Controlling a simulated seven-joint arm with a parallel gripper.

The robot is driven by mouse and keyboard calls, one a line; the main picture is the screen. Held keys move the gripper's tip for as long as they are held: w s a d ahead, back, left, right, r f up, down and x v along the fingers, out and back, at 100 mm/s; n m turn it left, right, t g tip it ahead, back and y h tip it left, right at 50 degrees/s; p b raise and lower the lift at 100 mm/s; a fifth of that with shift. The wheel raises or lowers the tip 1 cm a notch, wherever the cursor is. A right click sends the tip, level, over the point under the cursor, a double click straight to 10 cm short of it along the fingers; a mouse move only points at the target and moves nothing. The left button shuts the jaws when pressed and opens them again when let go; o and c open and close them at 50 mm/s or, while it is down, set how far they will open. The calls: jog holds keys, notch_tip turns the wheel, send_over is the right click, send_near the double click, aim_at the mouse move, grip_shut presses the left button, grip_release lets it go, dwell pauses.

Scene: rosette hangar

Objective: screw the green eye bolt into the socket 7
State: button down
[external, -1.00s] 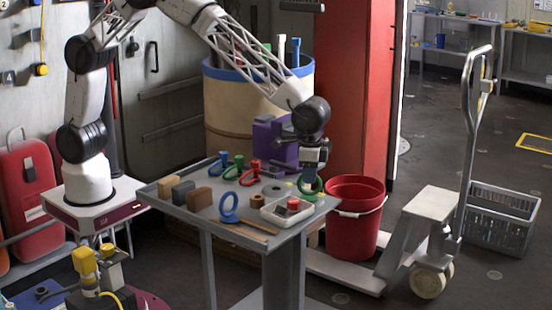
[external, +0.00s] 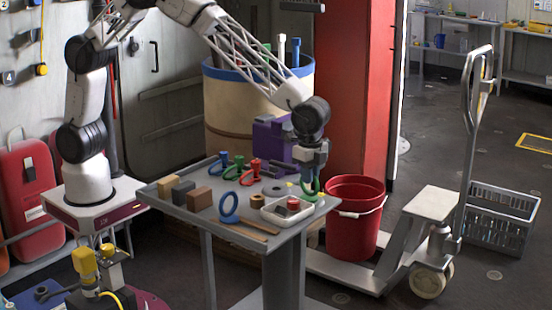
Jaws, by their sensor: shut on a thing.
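The green eye bolt (external: 309,190) is at the right rear of the grey table, with its ring seen partly edge-on. My gripper (external: 312,173) points down from above and is shut on the eye bolt's ring. The bolt's lower end is hidden, so I cannot tell whether it sits in a socket. No socket number can be read, so I cannot make out socket 7.
Blue, green and red ringed pieces (external: 232,170) stand at the table's rear. A blue ring (external: 229,208), blocks (external: 199,199) and a white tray (external: 270,213) are on the grey table (external: 215,232). A purple box (external: 268,140) is behind. A red bucket (external: 352,235) stands right.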

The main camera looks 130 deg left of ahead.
jog(key=shift+m, duration=1.3)
jog(key=c, duration=1.1)
grip_release()
jog(key=shift+r, duration=3.9)
